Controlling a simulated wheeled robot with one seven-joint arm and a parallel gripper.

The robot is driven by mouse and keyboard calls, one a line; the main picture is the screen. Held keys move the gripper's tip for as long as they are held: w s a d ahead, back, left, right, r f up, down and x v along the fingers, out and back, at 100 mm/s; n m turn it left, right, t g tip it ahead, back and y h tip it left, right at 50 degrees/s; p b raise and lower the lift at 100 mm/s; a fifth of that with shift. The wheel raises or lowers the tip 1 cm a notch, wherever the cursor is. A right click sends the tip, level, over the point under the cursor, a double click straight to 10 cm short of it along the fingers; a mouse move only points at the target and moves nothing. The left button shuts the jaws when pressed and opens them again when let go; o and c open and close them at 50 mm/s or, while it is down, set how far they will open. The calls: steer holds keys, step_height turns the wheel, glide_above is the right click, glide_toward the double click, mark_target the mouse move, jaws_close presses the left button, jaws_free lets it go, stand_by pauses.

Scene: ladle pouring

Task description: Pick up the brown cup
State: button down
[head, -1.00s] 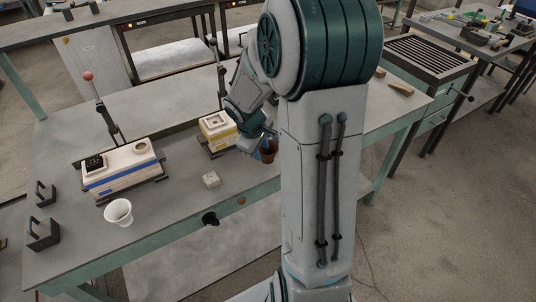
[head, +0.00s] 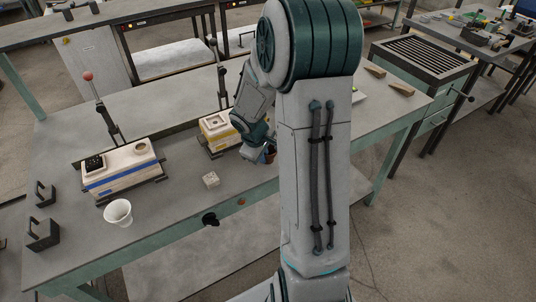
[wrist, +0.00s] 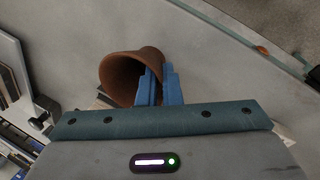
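The brown cup (wrist: 120,68) shows in the wrist view just beyond my fingers, at a slant in the picture. My gripper (wrist: 160,85) has its two blue fingers close together at the cup's right side. The left finger overlaps the cup and the right finger is at its outer edge, so the fingers look closed on the cup's wall. In the head view my arm hides most of the cup; a small dark brown part (head: 271,158) shows below my wrist. I cannot tell whether the cup touches the table.
The table (head: 185,205) also holds a white cup (head: 118,212), a small pale block (head: 210,180), a mould with a blue stripe (head: 125,175) and a mould with a yellow stripe (head: 216,128). Black brackets (head: 43,234) stand at the left.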

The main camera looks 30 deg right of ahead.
steer(key=shift+r, duration=0.5)
step_height(320, 180, up, 3)
steer(key=shift+p, duration=0.3)
steer(key=s+d+r, duration=0.3)
steer(key=s+r, duration=0.4)
steer(key=s, duration=0.4)
steer(key=shift+d+p, duration=0.2)
steer(key=shift+p, duration=0.25)
